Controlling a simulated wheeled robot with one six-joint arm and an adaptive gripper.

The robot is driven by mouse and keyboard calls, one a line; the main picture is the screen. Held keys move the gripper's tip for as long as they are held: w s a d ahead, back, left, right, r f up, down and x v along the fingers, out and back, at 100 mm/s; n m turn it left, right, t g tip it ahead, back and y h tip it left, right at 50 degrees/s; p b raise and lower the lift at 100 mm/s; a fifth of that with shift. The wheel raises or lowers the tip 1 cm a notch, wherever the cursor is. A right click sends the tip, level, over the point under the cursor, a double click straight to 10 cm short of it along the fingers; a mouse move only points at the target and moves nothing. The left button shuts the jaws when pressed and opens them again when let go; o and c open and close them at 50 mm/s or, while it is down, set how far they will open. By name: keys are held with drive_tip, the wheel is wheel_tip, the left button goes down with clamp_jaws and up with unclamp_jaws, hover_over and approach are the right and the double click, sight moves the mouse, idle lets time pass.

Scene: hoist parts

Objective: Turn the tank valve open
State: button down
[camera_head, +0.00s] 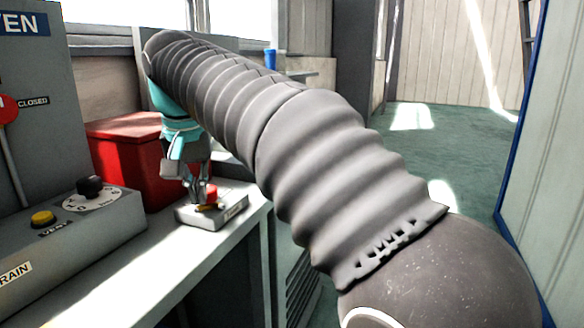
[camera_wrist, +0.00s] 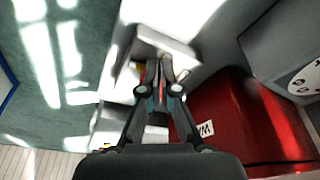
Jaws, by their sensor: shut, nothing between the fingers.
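My gripper (camera_head: 202,195) points down over a small grey box (camera_head: 215,216) near the bench's front edge. The box carries a red knob (camera_head: 212,191) and a brass-coloured part (camera_head: 208,206); its front label is too small to read. My gripper's fingers are shut, close beside the red knob; I cannot tell whether they touch it. In the wrist view the closed fingers (camera_wrist: 161,70) cover much of the small box (camera_wrist: 168,45). No label in view names a tank valve, so I cannot tell for sure that this knob is it.
A red box (camera_head: 125,150) stands behind; it also shows in the wrist view (camera_wrist: 235,115). At left are a panel with a red lever marked CLOSED (camera_head: 8,110), a black dial knob (camera_head: 90,187) and a yellow button (camera_head: 42,218). Green floor (camera_head: 450,140) lies open beyond.

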drive_tip(key=shift+w+d+p, duration=0.25)
drive_tip(key=shift+d+p, duration=0.75)
drive_tip(key=shift+d, duration=0.05)
idle(0.4)
drive_tip(key=shift+s, duration=0.1)
drive_tip(key=shift+s+d, duration=0.2)
drive_tip(key=shift+s, duration=0.05)
drive_tip(key=shift+r+p, duration=0.3)
drive_tip(key=shift+r, duration=2.7)
